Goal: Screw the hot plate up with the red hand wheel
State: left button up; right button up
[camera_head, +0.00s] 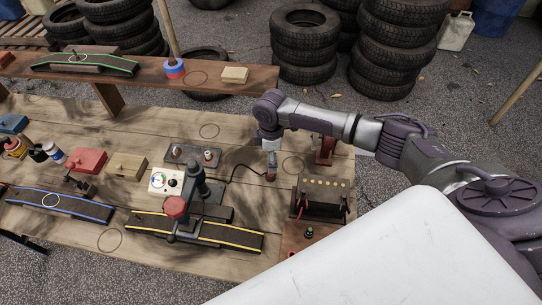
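The red hand wheel (176,207) sits on a dark clamp device in the front middle of the bench. What looks like the hot plate, a dark plate (215,213), is in the same device, over a black strip with yellow edges (235,237). A dark upright column (198,175) stands just behind the wheel. My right arm reaches in from the right, and my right gripper (270,163) points down at the bench, to the right of and behind the wheel and clear of it. Its fingers are too small to read. My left gripper is out of view.
A white gauge box (160,182) stands left of the column. A black cable (240,167) runs to near my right gripper. A dark box (323,197) with terminals stands at the right. A blue-edged strip (50,204) and red block (88,161) lie left.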

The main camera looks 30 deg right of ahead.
aim_at(175, 207)
jog(key=k+j, duration=0.5)
jog(key=k, duration=0.15)
jog(key=k+j, duration=0.5)
jog(key=k, duration=0.2)
